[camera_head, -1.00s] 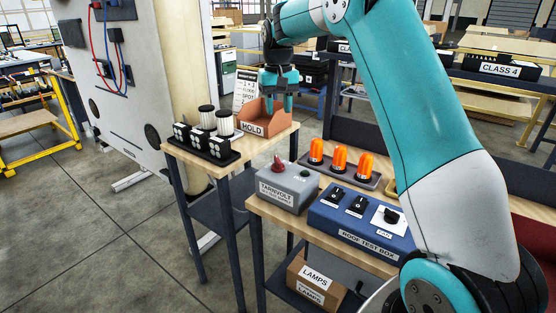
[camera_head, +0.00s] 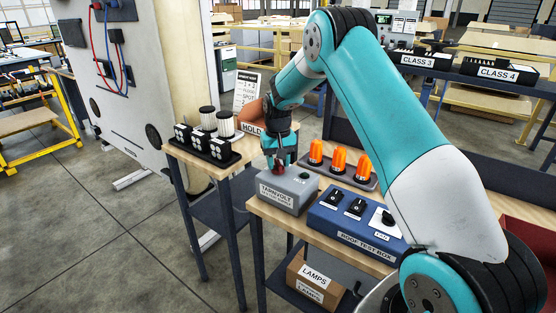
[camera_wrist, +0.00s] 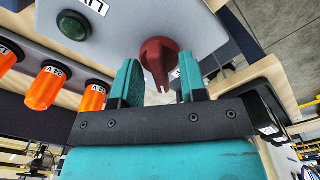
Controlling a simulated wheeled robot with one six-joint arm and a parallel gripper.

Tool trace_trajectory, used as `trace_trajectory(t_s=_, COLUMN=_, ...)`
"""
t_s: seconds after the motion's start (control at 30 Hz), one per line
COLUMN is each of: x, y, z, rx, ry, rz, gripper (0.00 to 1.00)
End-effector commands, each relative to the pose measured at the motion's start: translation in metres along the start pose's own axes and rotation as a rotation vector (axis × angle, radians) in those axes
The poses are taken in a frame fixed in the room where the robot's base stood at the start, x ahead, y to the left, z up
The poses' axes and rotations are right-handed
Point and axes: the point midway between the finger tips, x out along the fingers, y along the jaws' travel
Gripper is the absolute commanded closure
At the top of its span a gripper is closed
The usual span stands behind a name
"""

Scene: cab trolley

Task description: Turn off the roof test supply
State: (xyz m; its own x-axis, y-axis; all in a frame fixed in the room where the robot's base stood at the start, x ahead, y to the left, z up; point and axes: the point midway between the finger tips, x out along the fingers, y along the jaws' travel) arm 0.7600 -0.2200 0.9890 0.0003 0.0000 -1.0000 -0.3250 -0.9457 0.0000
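The grey supply box (camera_head: 287,190), labelled TARNHOLT, stands at the left of the near bench. Its red rotary knob (camera_wrist: 160,60) and a dark green lamp (camera_wrist: 74,25) are on top. The lamp looks unlit; it also shows in the head view (camera_head: 304,176). My gripper (camera_head: 279,165) is down over the box. In the wrist view my gripper's teal fingers (camera_wrist: 158,75) are apart, one on each side of the knob, with gaps visible. The knob's pointer end faces my gripper's palm. In the head view the fingers mostly hide the knob.
The blue roof test box (camera_head: 357,220) with switches stands to the right. Orange beacons (camera_head: 338,160) sit in a tray behind. Several black-and-white lamps (camera_head: 207,138) and the HOLD bin (camera_head: 252,127) are on the left stand. A LAMPS carton (camera_head: 314,282) is below.

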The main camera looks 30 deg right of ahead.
Motion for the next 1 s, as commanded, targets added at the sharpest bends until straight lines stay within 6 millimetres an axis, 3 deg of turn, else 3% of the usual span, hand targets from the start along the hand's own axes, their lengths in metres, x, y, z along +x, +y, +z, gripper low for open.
trace_trajectory(t_s=0.2, x=0.0003, y=0.0, z=0.0, rx=0.0, ry=0.0, rz=0.0, gripper=0.61)
trace_trajectory(t_s=0.37, x=0.0, y=0.0, z=0.0001, rx=0.0, ry=0.0, rz=0.0, gripper=0.97)
trace_trajectory(t_s=0.4, x=0.0, y=0.0, z=0.0, rx=0.0, ry=0.0, rz=0.0, gripper=1.0)
trace_trajectory(t_s=0.77, x=-0.0003, y=-0.0002, z=-0.0001, rx=-0.044, ry=0.0, rz=0.0, gripper=1.0)
trace_trajectory(t_s=1.0, x=-0.0006, y=-0.0003, z=-0.0005, rx=-0.188, ry=0.0, rz=0.0, gripper=1.0)
